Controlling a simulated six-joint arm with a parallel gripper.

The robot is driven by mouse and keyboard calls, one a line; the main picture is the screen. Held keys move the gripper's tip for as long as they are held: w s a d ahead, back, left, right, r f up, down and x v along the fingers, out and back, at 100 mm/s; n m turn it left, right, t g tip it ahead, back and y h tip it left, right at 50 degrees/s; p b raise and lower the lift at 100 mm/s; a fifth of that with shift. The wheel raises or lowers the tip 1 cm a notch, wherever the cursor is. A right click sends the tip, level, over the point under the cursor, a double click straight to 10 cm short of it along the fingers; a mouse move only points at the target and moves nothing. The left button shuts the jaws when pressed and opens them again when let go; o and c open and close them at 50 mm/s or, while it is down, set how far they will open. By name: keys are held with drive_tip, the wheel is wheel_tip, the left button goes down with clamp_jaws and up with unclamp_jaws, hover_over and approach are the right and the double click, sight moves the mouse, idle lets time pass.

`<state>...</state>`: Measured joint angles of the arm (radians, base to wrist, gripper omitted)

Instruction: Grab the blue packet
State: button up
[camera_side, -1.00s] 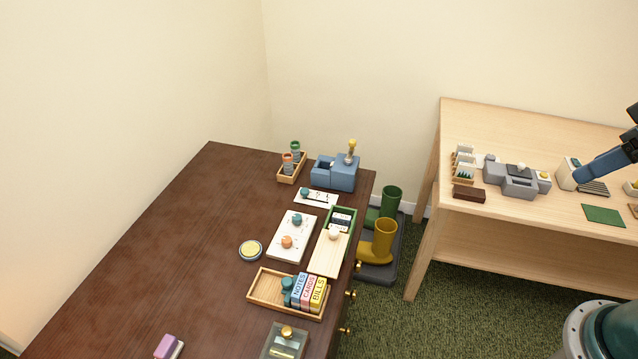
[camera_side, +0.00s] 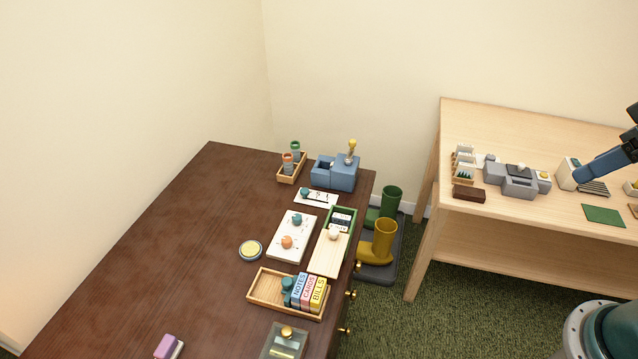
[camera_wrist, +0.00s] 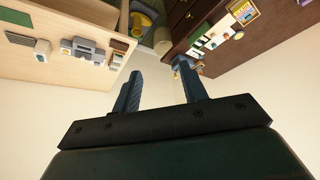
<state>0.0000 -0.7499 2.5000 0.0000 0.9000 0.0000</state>
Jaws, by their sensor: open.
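The blue packet (camera_side: 299,289), marked NOTES, stands upright in a wooden tray (camera_side: 263,290) on the dark desk in the side view. A teal round-topped piece (camera_side: 287,290) is at its left, and a pink packet marked CARDS (camera_side: 308,293) is at its right. A yellow packet marked BILLS (camera_side: 319,295) stands beyond that. My gripper (camera_wrist: 159,78) shows in the wrist view, open, with nothing between its fingers. It is far from the tray. In the wrist view I cannot clearly make out the blue packet.
The dark desk (camera_side: 175,235) also bears a white board with two knobs (camera_side: 290,250), a lidded wooden box (camera_side: 328,255), a glass-topped box (camera_side: 283,345) and a blue block device (camera_side: 338,178). Boots (camera_side: 382,240) stand between it and the pale table (camera_side: 470,240). The desk's left part is mostly clear.

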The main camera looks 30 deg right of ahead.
drive_tip(key=shift+c, duration=0.4)
drive_tip(key=c, duration=0.4)
drive_tip(key=w+a+f+n+g+y, duration=0.1)
drive_tip(key=w+a+f+n, duration=0.1)
drive_tip(key=w, duration=0.7)
drive_tip(key=w+a+f+n, duration=0.2)
drive_tip(key=w+a+n, duration=0.1)
drive_tip(key=w, duration=0.6)
drive_tip(key=w+a+f+n, duration=0.1)
drive_tip(key=w+a+f, duration=0.1)
drive_tip(key=w+f, duration=0.2)
drive_tip(key=w+a+f+n+g+y, duration=0.1)
drive_tip(key=w+a+f, duration=0.1)
drive_tip(key=w+f, duration=0.3)
drive_tip(key=w+a+f+n+y, duration=0.1)
drive_tip(key=w+a+f+n, duration=0.1)
drive_tip(key=f, duration=0.6)
drive_tip(key=shift+w+a+f, duration=0.15)
drive_tip(key=shift+w+a, duration=0.1)
drive_tip(key=shift+w, duration=0.45)
drive_tip(key=shift+w+a+f, duration=0.1)
drive_tip(key=shift+w+a, duration=0.15)
drive_tip(key=shift+w, duration=0.4)
